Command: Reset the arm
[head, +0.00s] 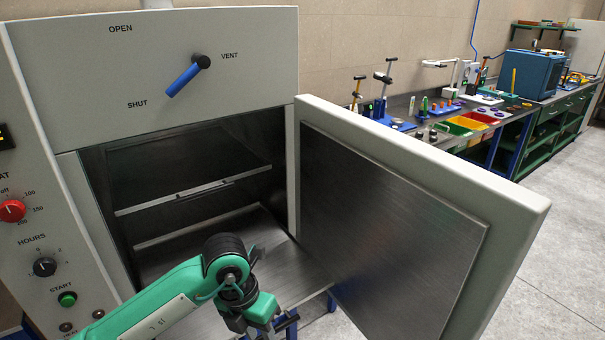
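My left arm comes in from the bottom left, green with a black wrist joint. My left gripper (278,328) is low in front of the open oven, near the lower edge of the doorway and the door; its fingers are partly cut off by the bottom edge of the view. I cannot tell how far apart they are. I see nothing clearly held in it. My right arm and gripper do not show.
The oven door (405,215) stands open to the right. The oven chamber (190,165) holds a metal shelf (192,192). A blue vent lever (184,80) and a control panel (40,235) are at left. A cluttered workbench (420,125) stands behind; the floor at right is clear.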

